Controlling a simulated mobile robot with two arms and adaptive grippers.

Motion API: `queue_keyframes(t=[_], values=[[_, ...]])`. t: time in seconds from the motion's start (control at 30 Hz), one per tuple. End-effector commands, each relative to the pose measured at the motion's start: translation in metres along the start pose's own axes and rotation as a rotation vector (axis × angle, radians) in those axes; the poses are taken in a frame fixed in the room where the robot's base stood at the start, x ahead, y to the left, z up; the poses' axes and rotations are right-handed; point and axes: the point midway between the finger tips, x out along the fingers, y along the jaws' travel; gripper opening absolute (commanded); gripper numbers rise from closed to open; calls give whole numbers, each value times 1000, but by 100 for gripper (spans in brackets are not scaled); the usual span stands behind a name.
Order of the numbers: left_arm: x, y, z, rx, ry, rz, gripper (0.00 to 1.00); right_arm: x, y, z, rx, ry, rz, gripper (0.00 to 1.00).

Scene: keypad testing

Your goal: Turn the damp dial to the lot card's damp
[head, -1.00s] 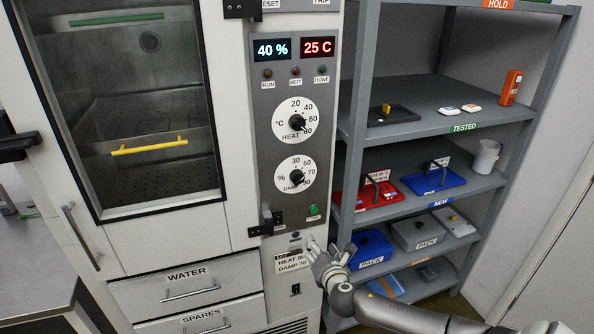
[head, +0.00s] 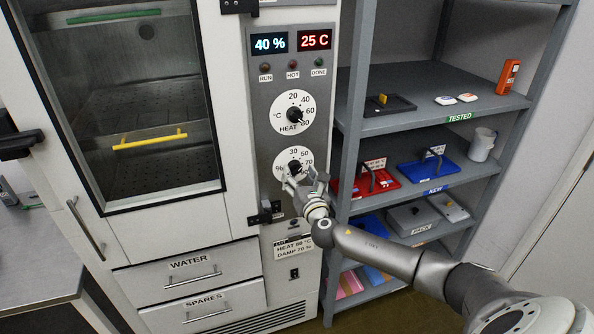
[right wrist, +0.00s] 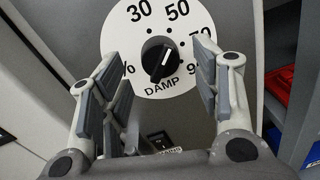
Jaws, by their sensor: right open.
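The damp dial (head: 294,163) is a white disc with a black knob, below the heat dial on the grey panel; it also shows in the right wrist view (right wrist: 162,58). The knob's white mark tilts up and slightly right there. The lot card (head: 292,247) below reads heat 80 °C, damp 70 %. My right gripper (head: 300,181) is open and empty, just below and in front of the damp dial. In the right wrist view its fingers (right wrist: 155,56) stand apart on either side of the knob, seemingly short of it. My left gripper is out of view.
The heat dial (head: 292,112) and displays of 40 % and 25 C sit above. A black hinge (head: 266,212) juts out lower left of the gripper. The shelf rack (head: 420,122) with trays and packs stands close on the right.

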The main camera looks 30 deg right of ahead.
Motion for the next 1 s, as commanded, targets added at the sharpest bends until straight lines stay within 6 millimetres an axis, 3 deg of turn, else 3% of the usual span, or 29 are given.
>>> queue_keyframes(t=[0.23, 0.6, 1.0], values=[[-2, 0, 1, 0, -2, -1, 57, 20, 0, 0, 0, -1, -1, 57], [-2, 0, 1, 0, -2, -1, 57, 23, 0, -1, 1, 1, 0, 57], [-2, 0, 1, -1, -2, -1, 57, 23, 0, 0, 1, 1, -1, 11]])
